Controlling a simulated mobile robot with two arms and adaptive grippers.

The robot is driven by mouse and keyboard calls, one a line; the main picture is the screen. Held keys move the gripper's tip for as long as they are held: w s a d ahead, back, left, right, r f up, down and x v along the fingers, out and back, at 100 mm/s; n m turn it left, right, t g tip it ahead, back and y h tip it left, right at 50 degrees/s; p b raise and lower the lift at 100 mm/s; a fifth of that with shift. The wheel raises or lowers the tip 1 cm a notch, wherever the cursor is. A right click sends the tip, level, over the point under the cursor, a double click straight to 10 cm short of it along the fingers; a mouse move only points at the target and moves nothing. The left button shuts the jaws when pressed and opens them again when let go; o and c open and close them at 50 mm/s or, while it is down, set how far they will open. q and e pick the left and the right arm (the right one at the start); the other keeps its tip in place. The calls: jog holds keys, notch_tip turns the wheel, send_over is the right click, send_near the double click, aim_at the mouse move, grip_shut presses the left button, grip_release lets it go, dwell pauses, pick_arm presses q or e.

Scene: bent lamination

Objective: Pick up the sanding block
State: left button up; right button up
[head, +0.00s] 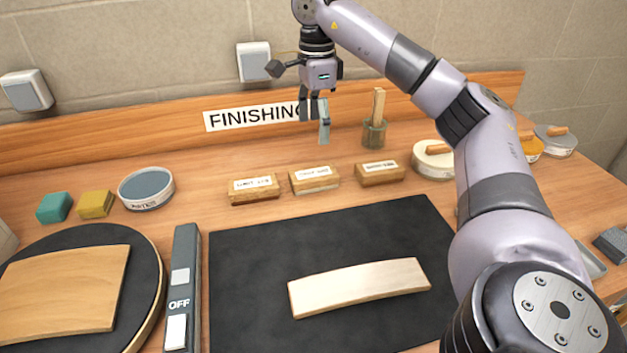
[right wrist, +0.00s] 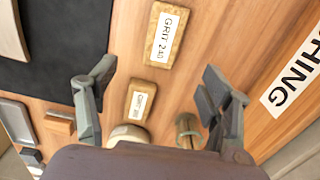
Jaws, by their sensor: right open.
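Three wooden blocks with white labels stand in a row behind the black mat in the head view: a left block (head: 254,190), a middle block (head: 314,180) and a right block (head: 380,174). Two labelled blocks show in the right wrist view: one reading "GRIT" (right wrist: 165,38) and a smaller-looking one (right wrist: 140,98) nearer the gripper. Which block the task means cannot be told. My right gripper (head: 314,110) is open and empty, above the back of the table behind the blocks. Its fingers (right wrist: 158,78) are spread wide in the wrist view. My left gripper is not in view.
A black mat (head: 240,290) bears a pale bent wood strip (head: 360,286). A jar with wooden sticks (head: 375,132) stands right of the gripper. Round tins (head: 147,188) and teal and yellow blocks (head: 54,207) stand around. A wooden backboard with a "FINISHING" sign (head: 250,117) runs behind.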

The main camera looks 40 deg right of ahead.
jog(key=b, duration=0.2)
send_over(314, 173)
jog(key=f, duration=0.7)
jog(key=shift+s+d+f, duration=0.15)
jog(key=shift+d+f, duration=0.05)
jog(key=shift+a+f, duration=0.1)
jog(key=shift+f, duration=0.65)
jog(key=f, duration=0.4)
jog(key=shift+w+f, duration=0.2)
jog(key=shift+f, duration=0.2)
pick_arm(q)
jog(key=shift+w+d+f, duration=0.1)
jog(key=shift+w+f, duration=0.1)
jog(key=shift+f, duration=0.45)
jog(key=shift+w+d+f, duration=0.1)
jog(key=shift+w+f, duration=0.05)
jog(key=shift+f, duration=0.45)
pick_arm(e)
jog(key=shift+c, duration=0.5)
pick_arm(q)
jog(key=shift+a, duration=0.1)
pick_arm(e)
jog(key=c, duration=1.1)
jog(key=shift+r, duration=0.1)
jog(key=shift+c, duration=0.2)
